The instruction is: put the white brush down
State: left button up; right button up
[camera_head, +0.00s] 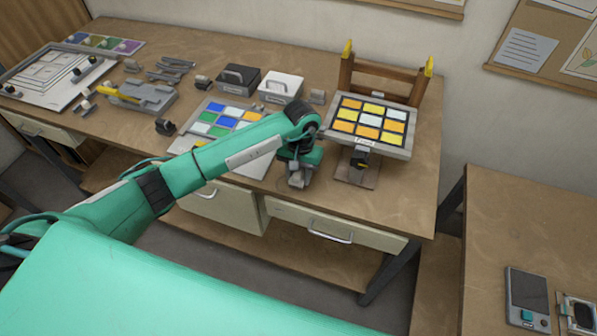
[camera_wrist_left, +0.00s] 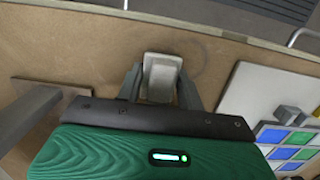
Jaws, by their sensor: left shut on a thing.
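My left gripper (camera_head: 297,182) points down over the table's front edge area, between the tile board and the framed panel. In the left wrist view its two grey fingers (camera_wrist_left: 160,88) are shut on a pale, blocky thing, which I take to be the white brush (camera_wrist_left: 161,76). The brush sits between the fingers close to the table top. I cannot tell whether it touches the wood. Its bristles do not show clearly. My right gripper is not in view.
A white board with coloured tiles (camera_head: 225,115) lies left of the gripper. A framed panel of orange, yellow and white panes (camera_head: 369,121) stands at right on a wooden base (camera_head: 356,172). Black (camera_head: 238,80) and white (camera_head: 281,86) boxes stand behind. Drawers (camera_head: 335,228) lie below the edge.

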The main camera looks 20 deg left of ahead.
pick_arm(q)
jog(key=shift+f+b, duration=0.2)
jog(key=shift+b, duration=0.1)
jog(key=o, duration=0.9)
jog(key=shift+r, duration=0.1)
jog(key=shift+r+p, duration=0.2)
jog(key=shift+p, duration=0.15)
jog(key=shift+w+r+b, duration=0.1)
jog(key=shift+r+b, duration=0.1)
jog(key=shift+b, duration=0.15)
jog(key=r+b, duration=0.1)
jog(key=r, duration=0.2)
jog(key=r+b, duration=0.2)
jog(key=r, duration=0.2)
jog(key=w+r+b, duration=0.1)
jog(key=r, duration=0.2)
jog(key=shift+w+r, duration=0.1)
jog(key=shift+r, duration=0.6)
